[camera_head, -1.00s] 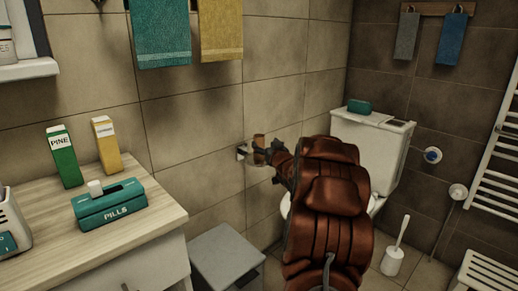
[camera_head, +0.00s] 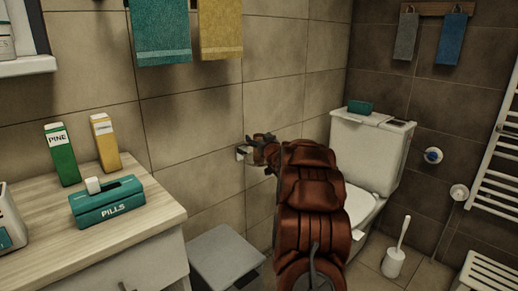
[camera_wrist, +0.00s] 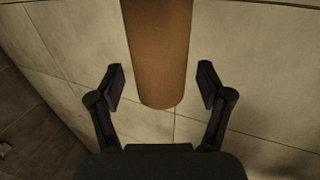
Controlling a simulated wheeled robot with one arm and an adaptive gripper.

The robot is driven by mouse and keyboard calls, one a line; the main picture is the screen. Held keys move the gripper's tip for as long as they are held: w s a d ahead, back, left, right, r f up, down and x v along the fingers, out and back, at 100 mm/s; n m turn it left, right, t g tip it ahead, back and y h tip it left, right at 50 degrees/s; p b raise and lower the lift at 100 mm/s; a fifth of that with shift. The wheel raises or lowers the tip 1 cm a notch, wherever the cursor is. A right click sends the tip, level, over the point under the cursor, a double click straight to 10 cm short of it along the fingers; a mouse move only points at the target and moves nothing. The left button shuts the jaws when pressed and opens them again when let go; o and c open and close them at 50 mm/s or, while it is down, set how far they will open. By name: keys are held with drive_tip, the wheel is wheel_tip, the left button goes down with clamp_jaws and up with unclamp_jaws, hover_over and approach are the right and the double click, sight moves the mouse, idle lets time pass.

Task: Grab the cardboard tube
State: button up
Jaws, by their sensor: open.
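The cardboard tube (camera_wrist: 158,50) is a plain brown cylinder in the wrist view. It comes down from the top edge, and its near end lies between the two fingers of my gripper (camera_wrist: 160,88). The fingers are spread open, with a gap on each side of the tube. In the head view my gripper (camera_head: 262,146) is at the wall holder, and my arm hides most of that spot. The tube cannot be made out clearly there.
A small wall holder (camera_head: 241,153) is fixed to the tiles. The toilet (camera_head: 362,155) stands to the right of my arm. A grey-lidded bin (camera_head: 222,258) stands below, and a wooden-topped counter (camera_head: 150,205) with cartons and a pill box is at left.

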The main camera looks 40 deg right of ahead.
drive_tip(key=shift+c, duration=0.2)
drive_tip(key=c, duration=0.8)
